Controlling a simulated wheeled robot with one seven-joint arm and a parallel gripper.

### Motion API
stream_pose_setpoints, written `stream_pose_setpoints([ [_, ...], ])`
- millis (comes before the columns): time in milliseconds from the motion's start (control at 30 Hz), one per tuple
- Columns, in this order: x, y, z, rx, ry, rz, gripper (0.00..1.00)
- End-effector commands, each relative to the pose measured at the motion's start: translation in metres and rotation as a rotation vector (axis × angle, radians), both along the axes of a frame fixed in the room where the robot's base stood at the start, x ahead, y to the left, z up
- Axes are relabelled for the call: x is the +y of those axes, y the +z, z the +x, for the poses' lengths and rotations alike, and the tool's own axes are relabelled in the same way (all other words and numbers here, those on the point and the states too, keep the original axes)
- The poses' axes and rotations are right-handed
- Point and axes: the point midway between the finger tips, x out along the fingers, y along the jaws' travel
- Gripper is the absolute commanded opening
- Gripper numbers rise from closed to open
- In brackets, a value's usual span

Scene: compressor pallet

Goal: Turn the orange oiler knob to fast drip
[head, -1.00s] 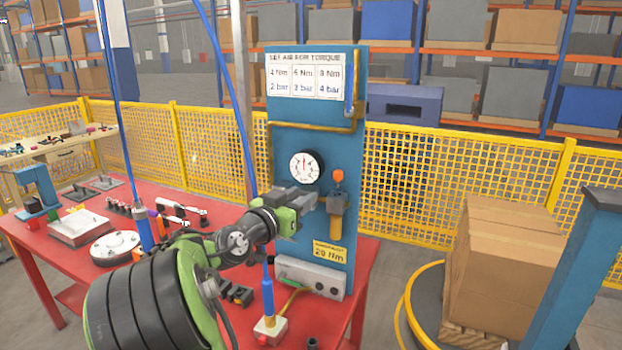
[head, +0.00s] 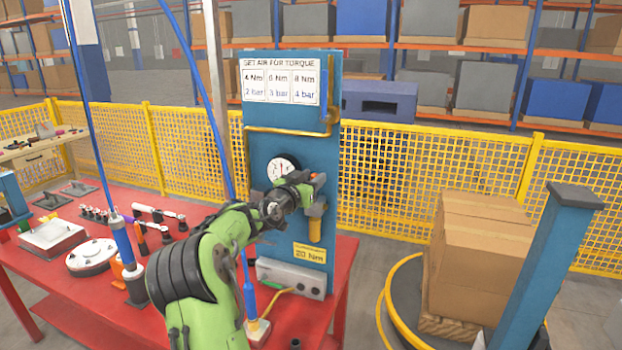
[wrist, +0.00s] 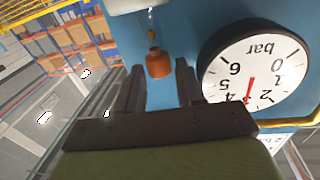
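The orange oiler knob (head: 320,180) is on the right side of the blue panel (head: 290,115), above a yellow oiler bowl (head: 315,229). My gripper (head: 311,186) is at the knob's height and partly hides it in the head view. In the wrist view, the orange knob (wrist: 158,64) shows between the two spread fingers of my gripper (wrist: 160,68), near the tips. There is a gap on both sides, and no finger visibly touches it. The knob's drip setting cannot be read.
A round pressure gauge (wrist: 252,68) is close to one finger in the wrist view. A yellow pipe (head: 285,130) runs across the panel above. A grey box (head: 291,278) is at the panel's foot, on the red table (head: 120,290).

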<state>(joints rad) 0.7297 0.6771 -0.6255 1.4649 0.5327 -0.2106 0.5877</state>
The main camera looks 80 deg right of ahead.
Motion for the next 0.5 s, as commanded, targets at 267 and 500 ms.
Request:
stream_pose_setpoints([
  [267,0.0005,0.0001,0.0002,0.000,0.000,0.000,0.01],
  [500,0.0007,0.0000,-0.0007,-0.001,0.014,-0.003,0.00],
])
